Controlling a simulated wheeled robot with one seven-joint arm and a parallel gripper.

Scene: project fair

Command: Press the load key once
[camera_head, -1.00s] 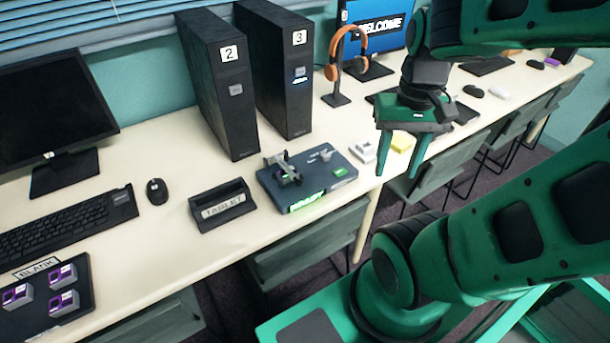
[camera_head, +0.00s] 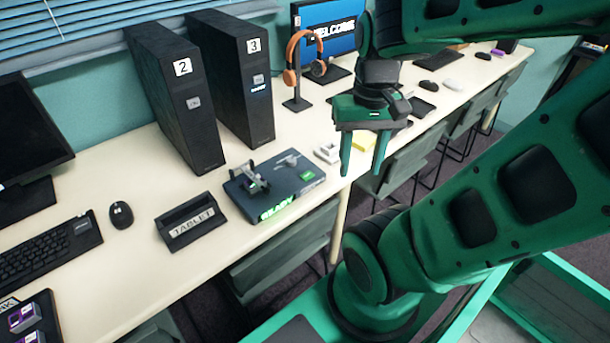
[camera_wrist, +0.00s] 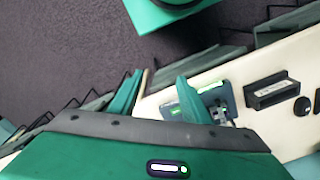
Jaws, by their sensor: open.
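A dark grey flat device (camera_head: 236,189) lies on the table near its front edge. It has a lit green strip (camera_head: 276,208) along its front side and a small green patch (camera_head: 307,176) on its top right, which may be the load key; its marking is too small to read. A metal clamp-like part (camera_head: 254,181) stands on its left. In the wrist view the device (camera_wrist: 230,92) is partly hidden behind one finger. My gripper (camera_head: 361,170) is open and empty, right of the device and apart from it, with its fingers pointing down near the table edge.
Two black towers marked 2 (camera_head: 185,110) and 3 (camera_head: 245,95) stand behind. Chairs (camera_head: 290,240) stand under the front edge.

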